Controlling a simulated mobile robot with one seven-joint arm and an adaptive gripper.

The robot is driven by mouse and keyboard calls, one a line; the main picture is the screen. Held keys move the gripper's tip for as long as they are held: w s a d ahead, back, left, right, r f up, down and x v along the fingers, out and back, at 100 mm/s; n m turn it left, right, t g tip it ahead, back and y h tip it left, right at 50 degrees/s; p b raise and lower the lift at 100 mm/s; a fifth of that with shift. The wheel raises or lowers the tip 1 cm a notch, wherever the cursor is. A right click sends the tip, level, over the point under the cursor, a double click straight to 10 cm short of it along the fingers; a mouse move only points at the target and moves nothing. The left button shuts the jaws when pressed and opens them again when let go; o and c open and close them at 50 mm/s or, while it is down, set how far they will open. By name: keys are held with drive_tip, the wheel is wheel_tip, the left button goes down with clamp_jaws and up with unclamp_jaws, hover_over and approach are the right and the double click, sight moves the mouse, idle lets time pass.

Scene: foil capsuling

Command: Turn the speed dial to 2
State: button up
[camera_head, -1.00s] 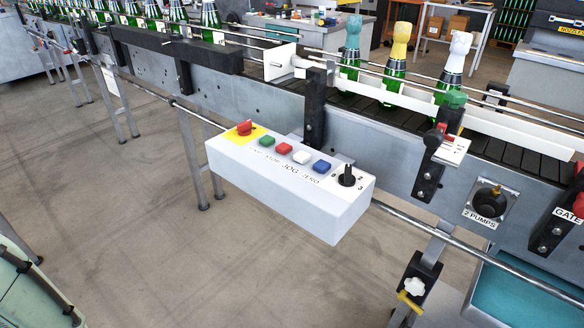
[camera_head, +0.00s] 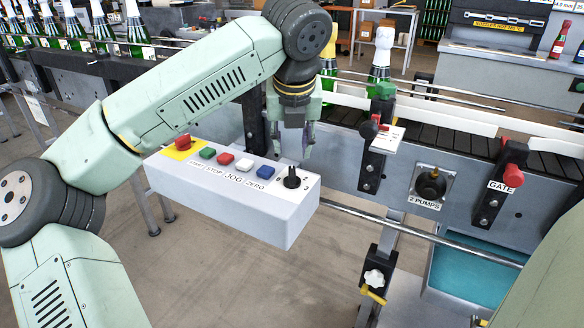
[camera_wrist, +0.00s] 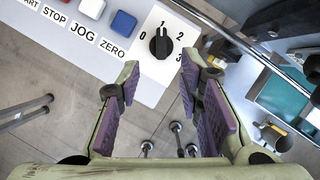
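The speed dial (camera_head: 292,178) is a black knob on a white plate at the right end of the grey control box. In the wrist view the dial (camera_wrist: 161,44) is ringed by the numbers 0, 1, 2 and 3, and its white mark appears to point at 1. My gripper (camera_head: 302,153) hangs fingers down, just above and behind the dial in the head view. In the wrist view my gripper (camera_wrist: 168,82) is open, with purple pads apart and nothing between them. The dial lies beyond the fingertips, and I see no contact.
On the box (camera_head: 240,208) a red button on yellow (camera_head: 183,143) and green, red, white and blue buttons (camera_head: 265,173) sit left of the dial. The conveyor (camera_head: 450,130) with bottles runs behind. A rail (camera_head: 400,233) and a gate switch (camera_head: 512,158) are to the right.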

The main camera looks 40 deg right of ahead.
sight(292, 172)
drive_tip(key=p+x, duration=0.1)
drive_tip(key=x, duration=0.8)
drive_tip(key=shift+d+f+p, duration=0.1)
drive_tip(key=shift+f+p, duration=0.25)
clamp_jaws()
